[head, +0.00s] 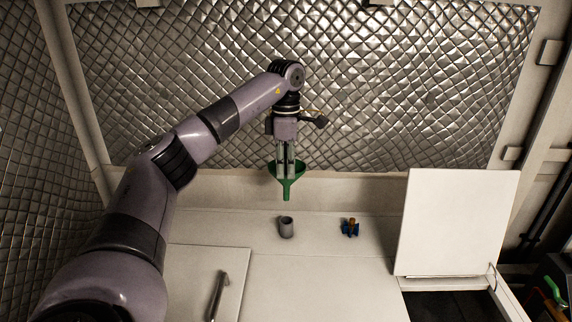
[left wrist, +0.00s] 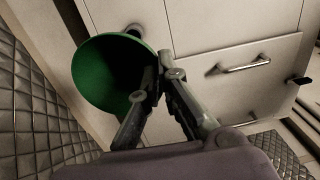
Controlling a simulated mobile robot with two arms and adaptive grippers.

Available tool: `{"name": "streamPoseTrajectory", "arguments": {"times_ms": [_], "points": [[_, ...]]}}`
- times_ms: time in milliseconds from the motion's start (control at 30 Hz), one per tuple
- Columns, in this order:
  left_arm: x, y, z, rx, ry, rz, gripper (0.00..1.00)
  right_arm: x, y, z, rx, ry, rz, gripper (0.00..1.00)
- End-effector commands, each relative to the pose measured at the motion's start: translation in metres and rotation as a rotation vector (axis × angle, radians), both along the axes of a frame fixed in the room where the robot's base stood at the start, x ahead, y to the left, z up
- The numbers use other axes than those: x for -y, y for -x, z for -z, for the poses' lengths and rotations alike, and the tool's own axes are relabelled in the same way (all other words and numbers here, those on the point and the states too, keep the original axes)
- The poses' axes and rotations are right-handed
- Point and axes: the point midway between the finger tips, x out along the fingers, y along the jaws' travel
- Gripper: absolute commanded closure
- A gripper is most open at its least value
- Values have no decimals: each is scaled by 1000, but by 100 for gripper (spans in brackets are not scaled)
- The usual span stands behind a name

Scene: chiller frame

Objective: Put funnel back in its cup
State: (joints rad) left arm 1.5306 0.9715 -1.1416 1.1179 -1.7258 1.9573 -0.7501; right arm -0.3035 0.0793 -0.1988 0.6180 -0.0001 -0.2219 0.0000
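The green funnel (head: 287,185) hangs upright, spout down, from my left gripper (head: 286,165). In the left wrist view, the fingers (left wrist: 154,80) pinch the rim of the funnel (left wrist: 105,75), with one finger over its inside. The small grey cup (head: 286,228) stands upright on the white surface. In the head view it is below the funnel's spout, and the two are apart. In the left wrist view the cup (left wrist: 134,30) is mostly hidden behind the funnel's rim. My right gripper is not in view.
A white panel (head: 457,222) stands open farther right, beside a dark opening. A dark handle (head: 218,296) is on the lid at front left. Quilted metallic wall is behind.

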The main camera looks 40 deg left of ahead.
Motion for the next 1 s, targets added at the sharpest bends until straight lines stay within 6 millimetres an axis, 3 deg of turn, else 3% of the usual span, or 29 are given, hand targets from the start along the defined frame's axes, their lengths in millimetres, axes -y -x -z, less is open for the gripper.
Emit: {"name": "streamPoseTrajectory", "arguments": {"times_ms": [167,433,567,1000], "points": [[0,0,1,6,-4,-3,100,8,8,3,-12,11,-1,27],[1,2,5,75,-46,-45,100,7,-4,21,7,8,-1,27],[1,1,18,70,-44,-45,100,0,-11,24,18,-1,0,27],[1,1,57,70,-44,-45,100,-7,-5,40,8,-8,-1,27]]}}
